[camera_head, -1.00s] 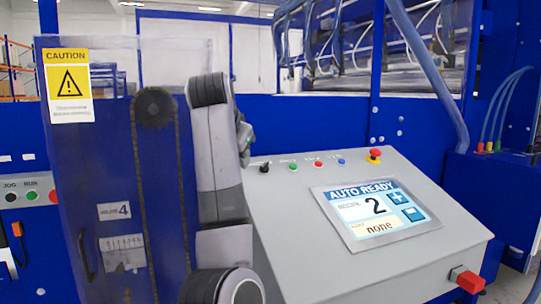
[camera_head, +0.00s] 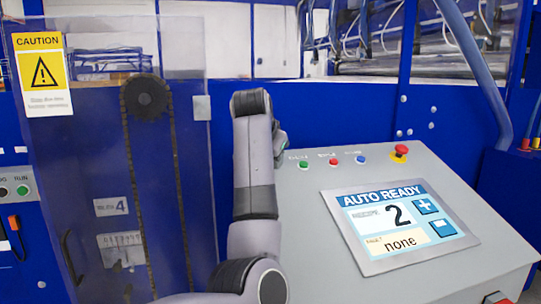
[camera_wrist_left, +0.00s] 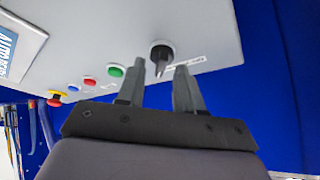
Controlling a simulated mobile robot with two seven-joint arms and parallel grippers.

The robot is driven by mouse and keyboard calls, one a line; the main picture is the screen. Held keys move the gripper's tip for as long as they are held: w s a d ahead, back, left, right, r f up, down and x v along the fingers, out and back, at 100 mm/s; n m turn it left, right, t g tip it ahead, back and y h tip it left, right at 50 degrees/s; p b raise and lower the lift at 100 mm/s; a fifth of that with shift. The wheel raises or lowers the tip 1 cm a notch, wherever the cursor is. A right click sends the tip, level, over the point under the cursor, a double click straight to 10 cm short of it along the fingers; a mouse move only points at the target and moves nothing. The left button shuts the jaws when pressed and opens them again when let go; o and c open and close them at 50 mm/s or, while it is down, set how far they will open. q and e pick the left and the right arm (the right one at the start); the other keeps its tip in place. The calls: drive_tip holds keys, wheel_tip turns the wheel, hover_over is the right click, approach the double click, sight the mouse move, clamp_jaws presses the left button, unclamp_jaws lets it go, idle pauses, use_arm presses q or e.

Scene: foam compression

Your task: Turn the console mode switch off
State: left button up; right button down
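The console mode switch is a black pointed knob (camera_wrist_left: 161,56) on the grey console (camera_wrist_left: 120,30), shown in the left wrist view. My left gripper (camera_wrist_left: 160,70) is open, and the knob shows between its two fingertips. I cannot tell whether either finger touches it. In the head view my left arm stands in front of the switch and hides it, and the gripper's fingers are hidden too. The console screen (camera_head: 400,222) reads AUTO READY, 2 and none.
Green (camera_head: 303,166), red (camera_head: 333,162) and blue (camera_head: 360,160) buttons and a red emergency stop (camera_head: 400,151) line the console's top edge. A clear guard panel with a caution sign (camera_head: 42,72) stands left of my arm. A blue wall rises behind the console.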

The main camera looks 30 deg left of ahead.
use_arm(q)
drive_tip(key=shift+w+a+f, duration=0.1)
drive_tip(key=shift+w+f, duration=0.2)
clamp_jaws()
